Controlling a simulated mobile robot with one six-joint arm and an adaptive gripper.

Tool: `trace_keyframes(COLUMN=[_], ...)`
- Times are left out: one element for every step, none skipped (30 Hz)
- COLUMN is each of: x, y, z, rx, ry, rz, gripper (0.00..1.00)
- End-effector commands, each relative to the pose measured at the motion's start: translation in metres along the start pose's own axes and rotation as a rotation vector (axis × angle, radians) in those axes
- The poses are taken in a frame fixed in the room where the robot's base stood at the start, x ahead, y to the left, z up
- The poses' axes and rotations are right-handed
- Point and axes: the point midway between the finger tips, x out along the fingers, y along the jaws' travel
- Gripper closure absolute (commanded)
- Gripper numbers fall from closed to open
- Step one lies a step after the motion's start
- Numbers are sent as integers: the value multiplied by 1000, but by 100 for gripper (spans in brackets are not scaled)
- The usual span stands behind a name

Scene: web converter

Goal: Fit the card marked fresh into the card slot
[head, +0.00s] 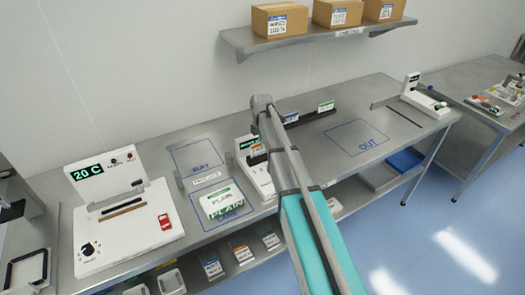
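No card can be read as fresh in the head view. A green-topped card (326,106) stands in a dark rack on the bench behind my arm, and another card (290,118) stands to its left. A white device with a green display (249,144) stands left of my arm and is partly hidden by it. An orange-marked card shows at this device. I cannot tell which opening is the card slot. My arm reaches up across the middle of the view; my gripper cannot be made out.
A white machine reading 20 C (88,172) stands at the left. A white-and-green PLAIN pack (215,202) lies on the bench near the BAY outline (200,156). The OUT outline (357,136) is empty. Boxes (279,20) sit on a wall shelf. Several cards and trays lie below the bench.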

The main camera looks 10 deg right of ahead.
Motion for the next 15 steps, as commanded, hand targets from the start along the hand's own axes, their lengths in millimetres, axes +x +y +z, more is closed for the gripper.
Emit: trace_keyframes(x=[9, 11, 15, 17, 19, 22, 23, 24, 26, 26, 26, 27, 27, 26, 26], y=[0, 0, 0, 0, 0, 0, 0, 0, 0, 0, 0, 0, 0, 0, 0], z=[0, 0, 0, 0, 0, 0, 0, 0, 0, 0, 0, 0, 0, 0, 0], rx=[0, 0, 0, 0, 0, 0, 0, 0, 0, 0, 1, 1, 1, 1, 1], ry=[0, 0, 0, 0, 0, 0, 0, 0, 0, 0, 0, 0, 0, 0, 0], rz=[0, 0, 0, 0, 0, 0, 0, 0, 0, 0, 0, 0, 0, 0, 0], gripper=[100, 100, 100, 100, 100, 100, 100, 100, 100, 100, 100, 100, 100, 100, 100])
